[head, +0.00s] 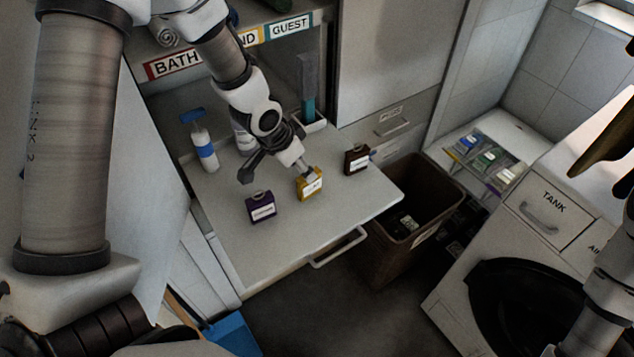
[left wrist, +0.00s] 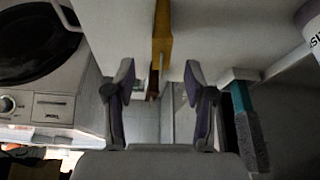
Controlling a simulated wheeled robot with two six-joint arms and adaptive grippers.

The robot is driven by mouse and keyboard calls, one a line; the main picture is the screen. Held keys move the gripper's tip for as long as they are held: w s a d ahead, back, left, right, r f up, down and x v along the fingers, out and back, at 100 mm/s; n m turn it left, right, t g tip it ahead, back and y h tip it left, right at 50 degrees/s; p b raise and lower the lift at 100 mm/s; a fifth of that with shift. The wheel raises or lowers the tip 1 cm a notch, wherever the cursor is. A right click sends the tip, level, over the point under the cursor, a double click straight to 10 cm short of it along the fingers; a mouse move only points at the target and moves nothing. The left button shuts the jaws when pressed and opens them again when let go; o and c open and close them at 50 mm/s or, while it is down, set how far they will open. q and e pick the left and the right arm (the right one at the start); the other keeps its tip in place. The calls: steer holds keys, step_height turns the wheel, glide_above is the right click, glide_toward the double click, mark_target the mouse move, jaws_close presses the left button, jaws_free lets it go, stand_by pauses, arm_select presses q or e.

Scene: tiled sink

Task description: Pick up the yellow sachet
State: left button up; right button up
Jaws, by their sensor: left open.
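The yellow sachet (head: 311,187) stands upright on the pale counter (head: 230,258), between a purple sachet and a dark brown one. My left gripper (head: 279,170) reaches down from above, just behind the yellow sachet, with its fingers spread. In the head view one fingertip overlaps the sachet's top; I cannot tell whether they touch. In the left wrist view the open fingers (left wrist: 159,75) have nothing between them at their base, and the yellow sachet (left wrist: 161,38) shows edge-on beyond the fingertips. My right gripper cannot be made out.
The purple sachet (head: 261,207) is left of the yellow one and the dark brown sachet (head: 356,159) right. A white and blue spray bottle (head: 203,146) stands at the counter's left. A brown bin (head: 385,240) stands beyond the counter's right edge. The counter's front is clear.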

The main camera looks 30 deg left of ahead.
mark_target(312, 183)
arm_select(q)
steer(key=shift+f+b, duration=0.3)
steer(key=shift+f, duration=0.4)
steer(key=shift+w+f, duration=0.15)
steer(key=shift+w, duration=0.1)
steer(key=p+x, duration=0.2)
steer(key=x, duration=0.5)
steer(key=shift+f, duration=0.1)
steer(key=shift+w+f, duration=0.2)
steer(key=shift+s+r, duration=0.1)
jaws_close()
arm_select(e)
steer(key=shift+w+r, duration=0.25)
steer(key=shift+w, duration=0.1)
